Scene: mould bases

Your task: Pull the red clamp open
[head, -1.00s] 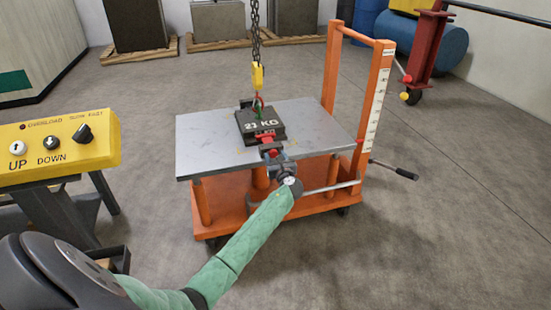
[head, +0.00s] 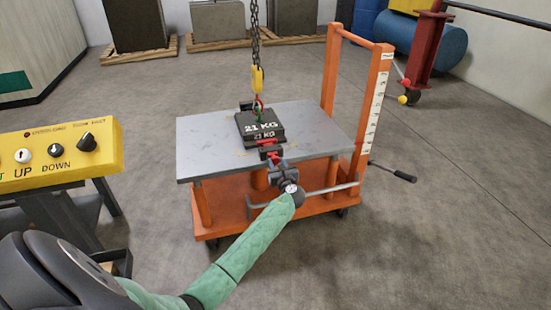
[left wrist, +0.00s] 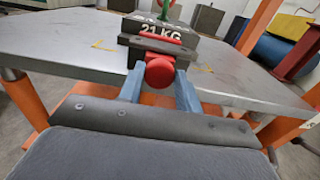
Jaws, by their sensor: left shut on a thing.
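The red clamp (head: 269,143) is at the front edge of the lift table's grey top, in front of the dark 21 KG block (head: 262,127). Its round red knob (left wrist: 159,72) shows between the blue fingers in the left wrist view. My left gripper (head: 274,163) is shut on this knob. The clamp's red bar (left wrist: 162,40) lies just beyond the knob, close to the block's front face. Another dark jaw (head: 247,104) stands behind the block. My right gripper is not in view.
The orange lift table (head: 205,160) has a tall handle frame at right. A chain with a yellow hook (head: 257,78) hangs down to the block. A yellow control box (head: 60,155) stands at left. The table top left of the block is clear.

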